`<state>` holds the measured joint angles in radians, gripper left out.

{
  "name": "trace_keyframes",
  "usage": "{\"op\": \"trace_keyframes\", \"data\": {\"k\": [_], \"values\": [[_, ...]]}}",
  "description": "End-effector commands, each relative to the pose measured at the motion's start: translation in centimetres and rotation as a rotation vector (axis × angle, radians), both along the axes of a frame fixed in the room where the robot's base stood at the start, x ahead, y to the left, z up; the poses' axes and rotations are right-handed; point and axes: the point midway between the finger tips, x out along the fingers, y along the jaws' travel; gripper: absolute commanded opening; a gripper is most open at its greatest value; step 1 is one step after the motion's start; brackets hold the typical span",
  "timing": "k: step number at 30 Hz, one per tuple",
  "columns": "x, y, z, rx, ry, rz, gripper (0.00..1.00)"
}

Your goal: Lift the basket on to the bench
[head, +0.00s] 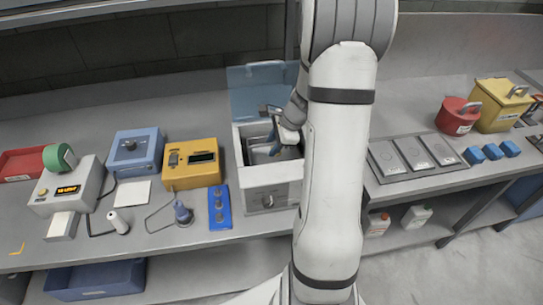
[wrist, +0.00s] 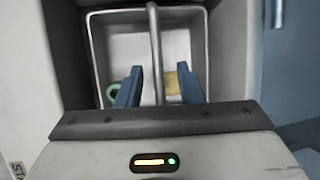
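The basket (wrist: 182,18) is a grey metal tray-like basin with a raised bar handle (wrist: 154,35). It sits inside the white bath box (head: 272,187) on the bench (head: 120,245); the box's blue lid (head: 257,84) stands open behind. A green ring (wrist: 112,92) and a yellowish piece (wrist: 172,82) lie in the basket. My gripper (wrist: 157,85) is over the basket, with its two blue fingers apart. In the wrist view the handle runs between them, with a gap on both sides. In the head view my arm hides part of the box and basket.
A yellow box (head: 193,165), a blue box (head: 136,153) and a blue rack (head: 221,208) stand left of the bath. Right of my arm are grey plates (head: 412,155), small blue blocks (head: 492,151), a red pot (head: 456,116) and a yellow container (head: 497,107).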

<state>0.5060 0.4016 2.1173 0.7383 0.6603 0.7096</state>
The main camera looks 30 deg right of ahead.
Motion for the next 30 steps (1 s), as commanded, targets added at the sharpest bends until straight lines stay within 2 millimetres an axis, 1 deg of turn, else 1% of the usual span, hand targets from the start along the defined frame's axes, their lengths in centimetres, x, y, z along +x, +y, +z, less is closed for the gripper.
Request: {"op": "trace_keyframes", "data": {"k": [12, 21, 23, 30], "values": [[0.02, 0.05, -0.47, 0.0, 0.001, 0.001, 0.33], [0.02, 0.08, -0.46, 0.0, 0.0, 0.002, 0.33], [0.02, 0.08, -0.46, 0.0, 0.0, 0.002, 0.29], [0.02, 0.1, -0.47, 0.0, 0.0, 0.002, 0.1]]}}
